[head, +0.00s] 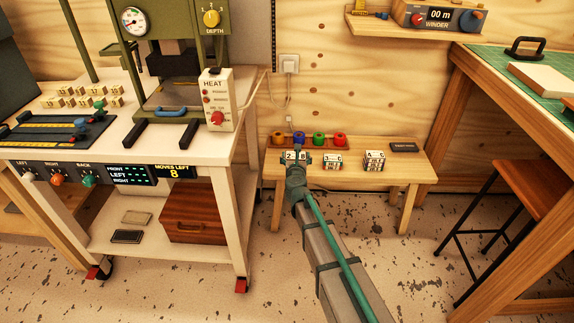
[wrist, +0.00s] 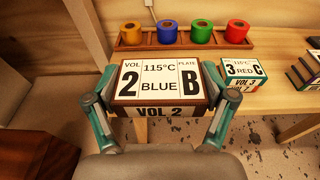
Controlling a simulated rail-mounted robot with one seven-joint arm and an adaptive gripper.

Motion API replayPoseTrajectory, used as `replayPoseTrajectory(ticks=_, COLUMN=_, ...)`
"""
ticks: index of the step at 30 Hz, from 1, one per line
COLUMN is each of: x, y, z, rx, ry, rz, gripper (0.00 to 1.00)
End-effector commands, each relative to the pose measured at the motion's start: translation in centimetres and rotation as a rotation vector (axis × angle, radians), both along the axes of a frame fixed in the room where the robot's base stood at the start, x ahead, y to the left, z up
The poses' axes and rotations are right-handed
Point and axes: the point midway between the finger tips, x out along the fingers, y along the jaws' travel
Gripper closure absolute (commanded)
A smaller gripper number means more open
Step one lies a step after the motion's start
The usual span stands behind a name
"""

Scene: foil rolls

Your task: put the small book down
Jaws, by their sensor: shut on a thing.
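A small book with a white top label reading "VOL 2, 115°C, BLUE, PLATE B" (wrist: 158,82) is between the fingers of my gripper (wrist: 158,100). The fingers are shut on its left and right sides, and its spine reads "VOL 2". In the head view the book (head: 291,156) shows at the left end of the low wooden bench (head: 405,173), with my gripper (head: 297,172) at its near side. The book looks level. I cannot tell whether its underside touches the bench, as the book hides it.
A rack of blue, red, green and yellow foil rolls (wrist: 203,33) stands behind the book. A "3 RED C" book (wrist: 243,68) is to its right, then a book stack (head: 375,160) and a dark plate (head: 404,147). The white cart (head: 240,190) stands left of the bench.

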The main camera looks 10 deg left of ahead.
Motion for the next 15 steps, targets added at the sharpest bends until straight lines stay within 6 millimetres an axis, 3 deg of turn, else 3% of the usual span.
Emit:
replayPoseTrajectory(ticks=1, x=1.6, y=0.5, z=-0.8, rx=0.000, ry=0.000, rz=0.000, gripper=0.54)
replayPoseTrajectory(ticks=8, x=6.6, y=1.9, z=-3.1, rx=-0.002, ry=0.000, rz=0.001, gripper=0.54)
replayPoseTrajectory(ticks=10, x=7.4, y=2.1, z=-4.7, rx=-0.001, ry=0.001, rz=0.001, gripper=0.54)
replayPoseTrajectory(ticks=15, x=8.8, y=2.5, z=-6.5, rx=-0.002, ry=-0.001, rz=0.001, gripper=0.54)
